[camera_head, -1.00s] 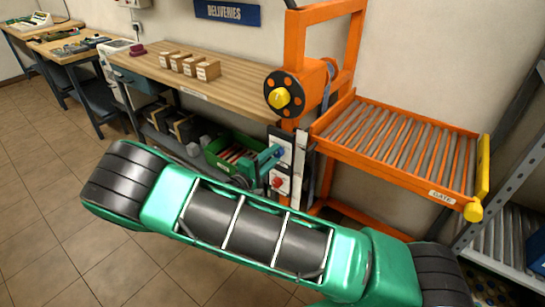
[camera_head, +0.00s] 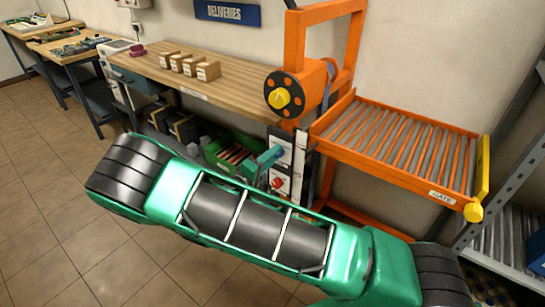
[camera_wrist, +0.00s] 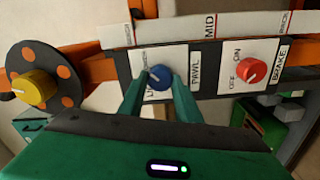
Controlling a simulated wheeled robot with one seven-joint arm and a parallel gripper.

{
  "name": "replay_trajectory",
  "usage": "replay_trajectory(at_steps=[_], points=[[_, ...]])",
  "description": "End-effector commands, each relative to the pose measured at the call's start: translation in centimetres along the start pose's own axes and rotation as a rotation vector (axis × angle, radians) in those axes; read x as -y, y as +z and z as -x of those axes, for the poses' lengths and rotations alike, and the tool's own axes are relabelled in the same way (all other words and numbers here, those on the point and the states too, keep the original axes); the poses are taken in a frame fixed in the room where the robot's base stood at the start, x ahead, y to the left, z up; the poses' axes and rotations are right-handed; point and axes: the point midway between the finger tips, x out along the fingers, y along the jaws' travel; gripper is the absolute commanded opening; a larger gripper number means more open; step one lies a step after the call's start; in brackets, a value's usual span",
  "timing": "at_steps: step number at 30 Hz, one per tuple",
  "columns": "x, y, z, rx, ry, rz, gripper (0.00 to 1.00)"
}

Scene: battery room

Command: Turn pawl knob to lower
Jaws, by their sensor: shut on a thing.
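The pawl knob (camera_wrist: 159,77) is a round blue knob on a white plate marked PAWL in the wrist view. A label starting with "LI" is partly hidden at its left. My gripper (camera_wrist: 158,86) has its two green fingers on either side of the knob and is shut on it. The exact angle of the knob's pointer is hard to tell. In the head view my gripper (camera_head: 271,157) is at the upper white plate of the control panel (camera_head: 287,151), and the blue knob is hidden there.
A red brake knob (camera_wrist: 251,70) marked OFF and ON sits right of the pawl plate. An orange roller gate (camera_head: 400,180) juts out at the right. A wooden bench (camera_head: 235,97) with small boxes stands behind.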

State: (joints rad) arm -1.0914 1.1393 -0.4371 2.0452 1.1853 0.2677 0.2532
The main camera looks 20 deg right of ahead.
Motion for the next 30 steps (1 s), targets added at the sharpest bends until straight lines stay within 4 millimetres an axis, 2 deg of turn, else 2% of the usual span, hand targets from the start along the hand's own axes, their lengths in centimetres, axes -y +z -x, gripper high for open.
replay_trajectory(at_steps=[2, 3, 5, 13, 17, 20, 30], points=[[0.4, -0.1, 0.3, -0.004, -0.010, 0.002, 0.08], [0.4, -0.1, 0.3, -0.004, -0.010, 0.002, 0.35], [0.4, -0.1, 0.2, -0.004, -0.009, 0.002, 0.49], [0.2, 0.0, 0.1, -0.001, -0.005, 0.002, 0.49], [0.2, 0.0, 0.7, -0.002, -0.005, 0.002, 0.49], [0.2, -0.1, 1.9, -0.003, -0.006, 0.003, 0.49], [0.3, -0.2, 8.1, -0.005, -0.007, 0.002, 0.49]])
